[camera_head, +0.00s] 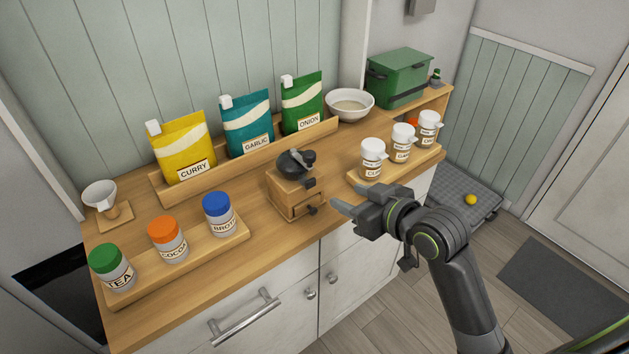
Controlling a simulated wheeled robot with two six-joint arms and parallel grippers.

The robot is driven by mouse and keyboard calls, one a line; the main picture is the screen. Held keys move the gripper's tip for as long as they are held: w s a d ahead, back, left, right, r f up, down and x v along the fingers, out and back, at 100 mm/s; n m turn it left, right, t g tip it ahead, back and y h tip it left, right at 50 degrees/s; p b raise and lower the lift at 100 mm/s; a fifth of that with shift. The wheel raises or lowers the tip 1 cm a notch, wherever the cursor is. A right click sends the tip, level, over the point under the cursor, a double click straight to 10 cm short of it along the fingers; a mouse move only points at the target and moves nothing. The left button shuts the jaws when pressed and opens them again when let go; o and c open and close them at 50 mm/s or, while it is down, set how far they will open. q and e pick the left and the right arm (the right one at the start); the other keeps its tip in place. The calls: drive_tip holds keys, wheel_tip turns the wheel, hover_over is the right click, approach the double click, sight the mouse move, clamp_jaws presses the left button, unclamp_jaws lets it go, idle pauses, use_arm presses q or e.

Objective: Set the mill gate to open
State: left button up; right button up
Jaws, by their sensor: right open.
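The mill (294,188) is a small wooden box with a dark round top and stands near the front edge of the counter. On its front it has a small dark part near the top and a drawer with a dark knob lower down. I cannot tell which part is the gate or how it is set. My right gripper (341,204) is open and empty. It is just right of the mill at the counter's front edge, fingers pointing left towards it, apart from it. My left gripper is not in view.
Labelled pouches (250,124) stand in a rack behind the mill. Lidded jars (168,240) stand on a board at left, and white canisters (403,142) on a board at right. A white bowl (350,105) and green box (399,78) are at the back.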

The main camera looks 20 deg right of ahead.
sight(312, 181)
drive_tip(key=p+x, duration=0.1)
drive_tip(key=x, duration=1.2)
drive_tip(key=shift+w+f, duration=0.1)
drive_tip(key=shift+c, duration=0.2)
clamp_jaws()
